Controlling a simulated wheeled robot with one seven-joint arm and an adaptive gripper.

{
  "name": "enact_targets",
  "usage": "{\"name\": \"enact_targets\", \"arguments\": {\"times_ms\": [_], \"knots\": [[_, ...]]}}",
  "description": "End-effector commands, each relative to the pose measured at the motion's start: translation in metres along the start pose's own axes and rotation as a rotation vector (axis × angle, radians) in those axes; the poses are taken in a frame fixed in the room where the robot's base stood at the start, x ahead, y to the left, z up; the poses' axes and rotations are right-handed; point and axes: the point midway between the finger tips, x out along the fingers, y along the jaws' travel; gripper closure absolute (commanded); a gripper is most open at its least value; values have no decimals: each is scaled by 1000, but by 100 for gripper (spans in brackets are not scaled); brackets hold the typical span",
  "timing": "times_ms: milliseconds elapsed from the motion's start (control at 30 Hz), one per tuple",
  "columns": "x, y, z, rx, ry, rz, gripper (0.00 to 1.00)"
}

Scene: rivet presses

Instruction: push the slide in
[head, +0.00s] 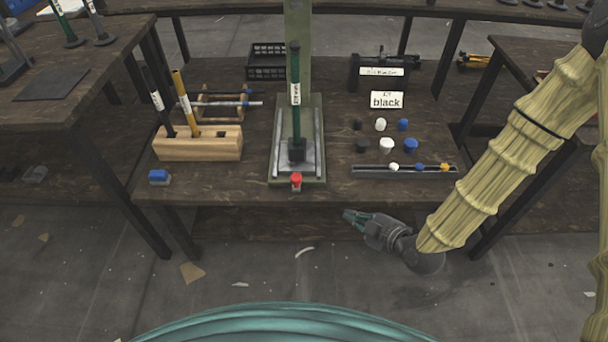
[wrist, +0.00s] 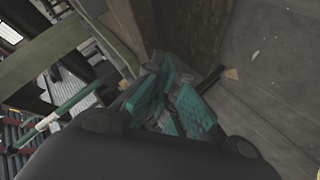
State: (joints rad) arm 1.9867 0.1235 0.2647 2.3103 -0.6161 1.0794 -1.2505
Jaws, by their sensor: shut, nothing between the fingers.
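The green press (head: 304,40) stands at the middle of the table. Its slide (head: 282,165) looks like the pale rails and plate on the base; how far in it sits I cannot tell. A dark green rod (head: 295,120) with a white label stands upright in a black block (head: 297,150) on it. A red knob (head: 296,180) is at the base's front end. My gripper (head: 347,215) is shut and empty, below and right of the knob, in front of the table edge and apart from the press. Its teal fingers also show in the wrist view (wrist: 182,105).
A wooden block (head: 197,148) with upright rods stands left, near a blue-grey piece (head: 159,177). Right are a "black" sign (head: 387,101), several caps and a grey rail (head: 375,172) with small caps. A dark crate (head: 267,60) is behind. Floor in front is mostly clear.

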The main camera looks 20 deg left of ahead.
Motion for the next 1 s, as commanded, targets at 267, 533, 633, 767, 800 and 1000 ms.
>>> {"name": "enact_targets", "arguments": {"times_ms": [267,533,633,767,800,1000], "knots": [[46,36,-42,-475,235,212,100],[55,59,-79,-770,347,384,100],[55,64,-86,-812,362,414,100],[59,66,-92,-829,368,424,100],[62,67,-93,-830,368,424,100],[88,72,-105,-827,368,422,100]]}}
